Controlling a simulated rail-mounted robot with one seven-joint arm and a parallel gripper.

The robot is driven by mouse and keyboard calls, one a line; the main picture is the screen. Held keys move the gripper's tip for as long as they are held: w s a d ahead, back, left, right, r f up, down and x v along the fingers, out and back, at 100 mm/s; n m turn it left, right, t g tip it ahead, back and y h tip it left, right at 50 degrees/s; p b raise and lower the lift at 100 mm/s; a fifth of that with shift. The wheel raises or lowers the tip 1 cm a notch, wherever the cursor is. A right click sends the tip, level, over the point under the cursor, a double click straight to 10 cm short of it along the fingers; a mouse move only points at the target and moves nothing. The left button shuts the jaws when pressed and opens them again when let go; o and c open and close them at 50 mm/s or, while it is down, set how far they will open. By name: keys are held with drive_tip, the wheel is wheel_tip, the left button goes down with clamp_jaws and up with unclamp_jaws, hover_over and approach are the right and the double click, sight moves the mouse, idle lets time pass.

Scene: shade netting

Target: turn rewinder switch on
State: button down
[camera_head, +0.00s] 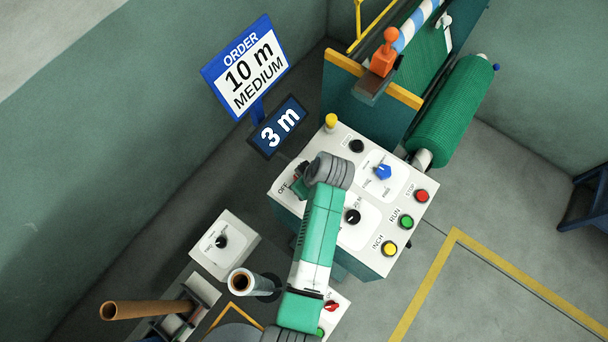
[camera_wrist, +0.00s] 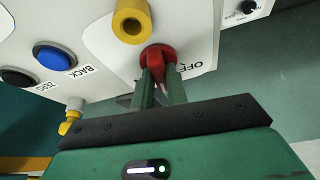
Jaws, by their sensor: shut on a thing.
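In the wrist view a red rotary switch knob (camera_wrist: 158,56) sits on a white plate, with the letters "OFF" printed to its right and partly covered. My gripper (camera_wrist: 161,74) is shut on the red knob, its two green fingers on either side of the handle. A yellow ring-shaped piece (camera_wrist: 132,20) stands just above the knob. In the head view my gripper (camera_head: 303,180) is at the left edge of the white control panel (camera_head: 402,180), beside the "OFF" label. My arm hides most of the knob there.
The panel carries a blue knob (camera_head: 383,171), a black knob (camera_head: 352,216), and red, green and yellow buttons. A sign (camera_head: 245,68) reads "ORDER 10 m MEDIUM". A display (camera_head: 278,127) reads "3 m". A green netting roll (camera_head: 452,112) lies behind. A smaller dial box (camera_head: 225,244) stands left.

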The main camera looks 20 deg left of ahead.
drive_tip(key=m+t+p, duration=0.1)
drive_tip(key=m+p, duration=0.1)
drive_tip(key=m, duration=0.2)
drive_tip(key=shift+r+h, duration=0.2)
drive_tip(key=shift+h, duration=0.2)
drive_tip(key=shift+s+a+m+t+h+p, duration=0.1)
drive_tip(key=shift+m+t+h+p, duration=0.45)
drive_tip(key=shift+m, duration=1.05)
drive_tip(key=shift+f, duration=0.15)
drive_tip(key=c, duration=1.4)
unclamp_jaws()
drive_tip(key=v, duration=0.7)
drive_tip(key=shift+s+r, duration=0.2)
drive_tip(key=shift+r, duration=0.15)
